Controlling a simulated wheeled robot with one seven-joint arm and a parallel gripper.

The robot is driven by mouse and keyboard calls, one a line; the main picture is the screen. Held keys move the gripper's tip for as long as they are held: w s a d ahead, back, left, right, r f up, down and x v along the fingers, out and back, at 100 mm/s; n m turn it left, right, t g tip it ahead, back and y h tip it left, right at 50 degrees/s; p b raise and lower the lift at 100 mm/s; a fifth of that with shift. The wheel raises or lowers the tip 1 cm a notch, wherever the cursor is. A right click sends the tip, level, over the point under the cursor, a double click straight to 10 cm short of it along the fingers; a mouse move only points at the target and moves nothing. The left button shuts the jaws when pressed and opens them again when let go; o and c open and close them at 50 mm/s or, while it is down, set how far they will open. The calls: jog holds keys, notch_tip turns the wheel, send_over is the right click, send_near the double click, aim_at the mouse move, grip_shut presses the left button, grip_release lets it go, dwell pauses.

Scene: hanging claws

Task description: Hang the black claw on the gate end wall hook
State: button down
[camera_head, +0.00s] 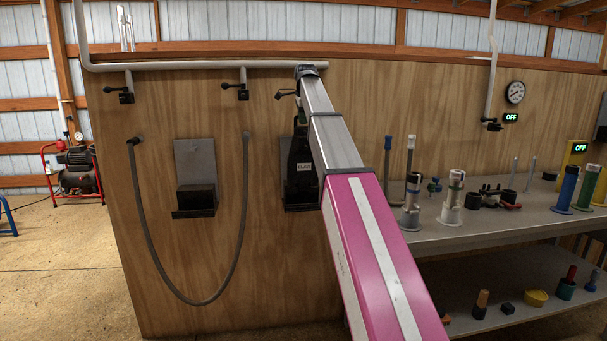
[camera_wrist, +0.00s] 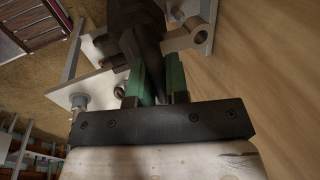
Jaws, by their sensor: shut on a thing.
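A black claw (camera_head: 299,150) with a small white label stands upright in front of the right wall holder in the head view. In the wrist view, a long dark body, the black claw (camera_wrist: 143,38), runs between the green fingers of my gripper (camera_wrist: 154,80), which is shut on it. A grey metal bracket with a round eye (camera_wrist: 194,36) is right beside the claw, against the wood wall. I cannot tell whether they touch. My gripper is hidden behind my arm in the head view. I cannot tell which fitting is the gate end wall hook.
A left wall holder (camera_head: 195,160) with a black shelf is on the wood wall. A grey hose (camera_head: 180,292) hangs in a loop around it. A pipe (camera_head: 200,66) with valves runs above. A workbench (camera_head: 470,228) with several tools stands at the right.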

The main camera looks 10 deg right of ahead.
dwell(0.5)
jog(key=s, duration=1.3)
dwell(1.2)
dwell(1.4)
jog(key=c, duration=1.7)
grip_release()
grip_shut()
jog(key=shift+f, duration=0.1)
